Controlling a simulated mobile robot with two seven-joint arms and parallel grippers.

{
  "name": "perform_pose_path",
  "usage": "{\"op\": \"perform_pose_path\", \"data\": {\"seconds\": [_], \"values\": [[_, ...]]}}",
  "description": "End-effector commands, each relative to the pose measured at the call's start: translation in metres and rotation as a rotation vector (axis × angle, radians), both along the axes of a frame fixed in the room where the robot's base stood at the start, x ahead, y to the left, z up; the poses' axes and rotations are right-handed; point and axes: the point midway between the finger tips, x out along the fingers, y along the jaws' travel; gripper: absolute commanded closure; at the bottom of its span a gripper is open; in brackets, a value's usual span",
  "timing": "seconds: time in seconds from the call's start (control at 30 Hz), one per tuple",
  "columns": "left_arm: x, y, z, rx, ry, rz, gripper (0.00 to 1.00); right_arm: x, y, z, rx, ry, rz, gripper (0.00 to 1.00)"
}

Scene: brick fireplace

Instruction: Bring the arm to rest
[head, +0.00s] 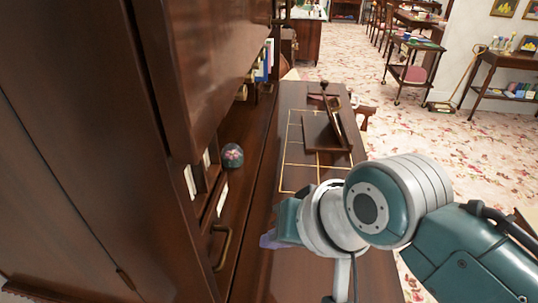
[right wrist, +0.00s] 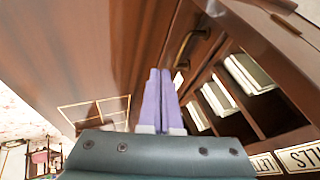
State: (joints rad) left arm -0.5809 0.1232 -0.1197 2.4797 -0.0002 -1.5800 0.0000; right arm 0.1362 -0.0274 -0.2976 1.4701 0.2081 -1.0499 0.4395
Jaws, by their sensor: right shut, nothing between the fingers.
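My right arm comes in from the lower right in the head view. Its gripper (head: 268,240) is largely hidden behind the wrist; a bit of purple finger shows over the open desk leaf (head: 300,262), near the cabinet front. In the right wrist view the two purple fingers (right wrist: 159,98) lie side by side, shut with nothing between them. They point along the brown wood, beside a brass handle (right wrist: 185,45) and pigeonholes. My left gripper is in neither view.
A tall dark wooden cabinet (head: 75,130) fills the left. A dark round object with a flower pattern (head: 232,155) sits by the pigeonholes. A tilted wooden stand (head: 325,130) is on the leaf, inside light inlaid lines. Open patterned carpet (head: 420,130) lies to the right, with a small trolley (head: 412,72) beyond.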

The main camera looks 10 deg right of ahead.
Motion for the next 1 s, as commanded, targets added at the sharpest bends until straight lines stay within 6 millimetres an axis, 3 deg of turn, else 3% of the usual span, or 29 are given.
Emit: {"op": "perform_pose_path", "data": {"seconds": [0.2, 0.37, 0.47, 0.77, 0.97, 1.0], "values": [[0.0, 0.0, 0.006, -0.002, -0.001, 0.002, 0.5, -0.014, -0.01, 0.026, 0.0, -0.002, -0.001, 1.0], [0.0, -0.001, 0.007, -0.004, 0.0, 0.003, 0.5, -0.02, -0.014, 0.033, -0.003, 0.001, 0.001, 1.0], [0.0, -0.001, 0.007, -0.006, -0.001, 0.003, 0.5, -0.034, -0.022, 0.033, -0.03, 0.006, 0.019, 1.0], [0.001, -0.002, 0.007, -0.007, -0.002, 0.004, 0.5, -0.136, -0.09, 0.041, -0.287, 0.06, 0.176, 1.0], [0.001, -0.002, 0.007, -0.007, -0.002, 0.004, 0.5, -0.196, -0.13, 0.063, -0.444, 0.114, 0.281, 1.0], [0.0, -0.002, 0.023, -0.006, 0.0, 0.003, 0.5, -0.198, -0.132, 0.081, -0.454, 0.115, 0.289, 1.0]]}}
